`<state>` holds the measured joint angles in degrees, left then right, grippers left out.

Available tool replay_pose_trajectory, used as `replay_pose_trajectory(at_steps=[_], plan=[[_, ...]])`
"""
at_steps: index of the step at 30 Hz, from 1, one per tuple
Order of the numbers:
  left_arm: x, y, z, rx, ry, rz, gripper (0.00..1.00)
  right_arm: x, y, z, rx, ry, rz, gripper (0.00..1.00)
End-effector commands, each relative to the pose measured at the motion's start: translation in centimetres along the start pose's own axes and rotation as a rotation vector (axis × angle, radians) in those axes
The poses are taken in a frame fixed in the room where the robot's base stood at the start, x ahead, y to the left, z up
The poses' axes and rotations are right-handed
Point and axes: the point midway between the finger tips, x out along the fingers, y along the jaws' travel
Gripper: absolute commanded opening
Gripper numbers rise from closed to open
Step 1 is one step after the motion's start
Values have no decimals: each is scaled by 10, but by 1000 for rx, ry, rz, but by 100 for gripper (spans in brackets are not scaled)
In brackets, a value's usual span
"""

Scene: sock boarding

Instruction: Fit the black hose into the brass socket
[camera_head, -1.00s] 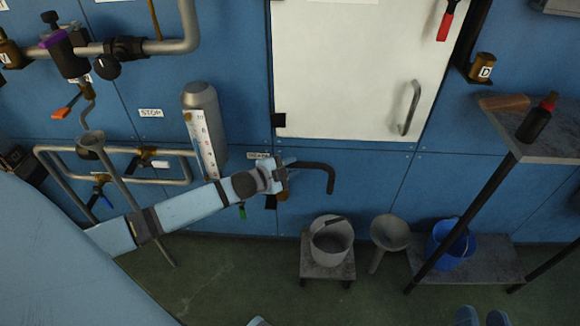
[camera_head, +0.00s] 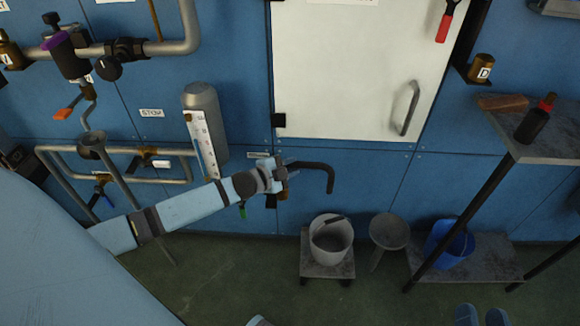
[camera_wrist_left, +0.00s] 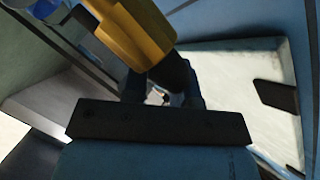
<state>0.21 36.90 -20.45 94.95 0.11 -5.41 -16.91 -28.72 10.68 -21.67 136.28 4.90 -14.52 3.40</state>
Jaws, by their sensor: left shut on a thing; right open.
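The black hose (camera_head: 318,168) shows in the head view as a dark tube running right from my left gripper (camera_head: 284,174) and bending down at its free end. My left gripper is shut on the hose, low in front of the blue wall. A brass piece (camera_head: 283,194), apparently the socket, shows just below the jaws, partly hidden by them. In the left wrist view, a large brass piece (camera_wrist_left: 132,32) is close above the jaws, next to a dark part (camera_wrist_left: 172,72). Whether the hose is in the brass piece cannot be told. My right gripper is not in view.
Another brass fitting marked D (camera_head: 482,68) is at the upper right. A grey bucket (camera_head: 322,250), a round stool (camera_head: 390,231) and a blue bucket (camera_head: 450,247) stand below. A grey cylinder with a gauge (camera_head: 205,120) is near the left arm.

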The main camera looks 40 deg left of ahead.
Motion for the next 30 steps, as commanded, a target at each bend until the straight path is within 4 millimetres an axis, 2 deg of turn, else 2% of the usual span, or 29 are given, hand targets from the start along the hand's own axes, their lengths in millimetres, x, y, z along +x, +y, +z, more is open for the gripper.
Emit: replay_pose_trajectory(at_steps=[30], plan=[[0, -1, -1, -1, 1, 0, 0, -1, -2, -8, 5, -3, 2, 44]])
